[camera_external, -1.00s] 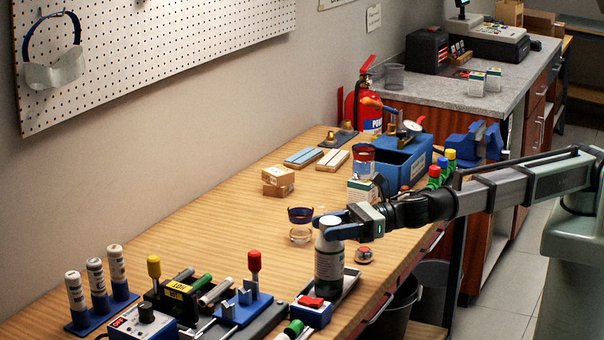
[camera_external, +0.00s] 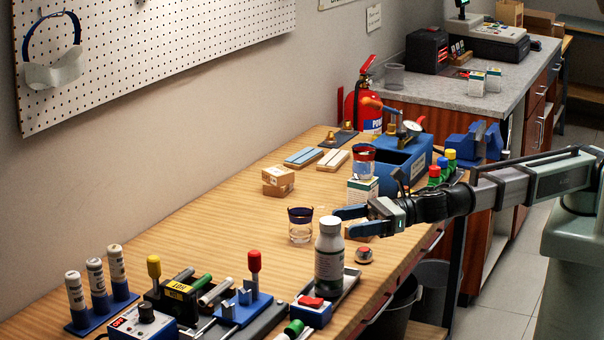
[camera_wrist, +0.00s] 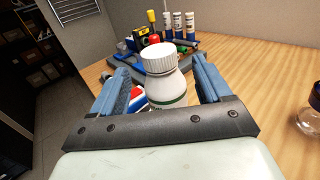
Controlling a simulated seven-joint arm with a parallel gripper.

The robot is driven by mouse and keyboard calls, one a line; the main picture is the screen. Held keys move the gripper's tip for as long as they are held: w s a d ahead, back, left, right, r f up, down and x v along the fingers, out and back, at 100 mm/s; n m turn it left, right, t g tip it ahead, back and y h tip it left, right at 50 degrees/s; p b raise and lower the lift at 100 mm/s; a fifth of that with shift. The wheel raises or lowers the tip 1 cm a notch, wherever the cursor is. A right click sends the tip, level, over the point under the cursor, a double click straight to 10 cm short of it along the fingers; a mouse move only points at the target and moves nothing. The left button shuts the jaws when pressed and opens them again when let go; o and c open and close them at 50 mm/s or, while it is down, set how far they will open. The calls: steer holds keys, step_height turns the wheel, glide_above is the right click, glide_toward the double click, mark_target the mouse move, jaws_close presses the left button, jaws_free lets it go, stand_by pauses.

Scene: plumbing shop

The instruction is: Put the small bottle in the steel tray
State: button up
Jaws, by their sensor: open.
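The small bottle (camera_external: 329,258), white with a ribbed white cap and a printed label, stands upright at the front of the bench. Its base appears to be in the narrow grey steel tray (camera_external: 349,283), though the tray's near end is partly hidden. My gripper (camera_external: 346,221) is open and empty, just behind and right of the bottle's cap, its two blue fingers apart. In the wrist view the bottle (camera_wrist: 166,88) shows beyond and between the open fingers, clear of them.
A blue box with a red top (camera_external: 312,311) stands close in front of the bottle. A glass jar (camera_external: 300,226) is behind left, and a round red-buttoned piece (camera_external: 363,255) sits right. Tool holders (camera_external: 235,305) crowd the front left.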

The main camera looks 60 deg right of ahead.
steer(key=v, duration=0.7)
